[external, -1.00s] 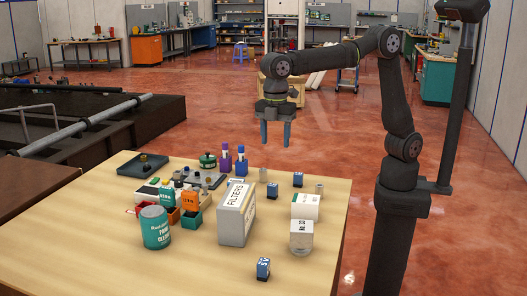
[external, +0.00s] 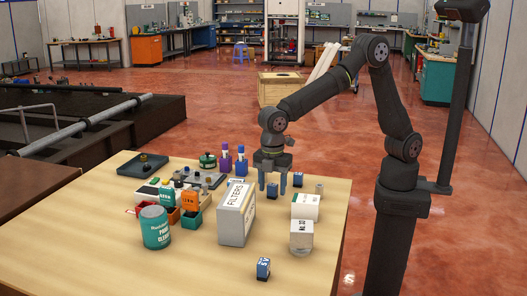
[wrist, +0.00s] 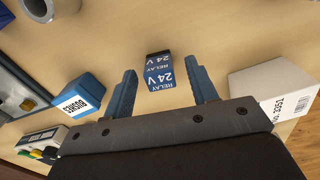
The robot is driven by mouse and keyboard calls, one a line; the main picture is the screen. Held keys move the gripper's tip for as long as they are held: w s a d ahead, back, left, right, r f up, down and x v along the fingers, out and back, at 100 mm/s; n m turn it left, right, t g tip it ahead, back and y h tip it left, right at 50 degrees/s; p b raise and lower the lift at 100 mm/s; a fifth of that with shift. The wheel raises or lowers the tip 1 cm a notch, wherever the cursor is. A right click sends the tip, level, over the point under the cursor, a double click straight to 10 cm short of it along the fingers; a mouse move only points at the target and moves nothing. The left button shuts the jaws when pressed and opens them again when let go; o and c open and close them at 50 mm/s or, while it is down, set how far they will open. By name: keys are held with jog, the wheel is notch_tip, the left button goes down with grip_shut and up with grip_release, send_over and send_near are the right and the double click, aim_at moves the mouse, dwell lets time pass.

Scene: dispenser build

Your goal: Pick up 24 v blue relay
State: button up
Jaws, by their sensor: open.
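The blue relay box (wrist: 160,72) has a dark top and white "24 V RELAY" lettering, upside down in the wrist view. It stands on the table, between and slightly beyond the two fingertips. My gripper (wrist: 161,78) is open, with a clear gap on each side of the box. In the external view my gripper (external: 273,181) points down, low over the far part of the table behind the FILTERS box. A small blue box (external: 272,191) shows there between the fingers, partly hidden.
In the wrist view, a blue BUSHES box (wrist: 78,97) is left of the gripper and a white carton (wrist: 275,90) is right. In the external view, the FILTERS box (external: 236,215) stands close in front. Other blue boxes (external: 298,180) (external: 263,267) stand to the right and near the front.

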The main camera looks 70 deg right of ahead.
jog(key=shift+f, duration=0.7)
jog(key=c, duration=1)
jog(key=shift+r, duration=0.1)
jog(key=shift+c, duration=0.2)
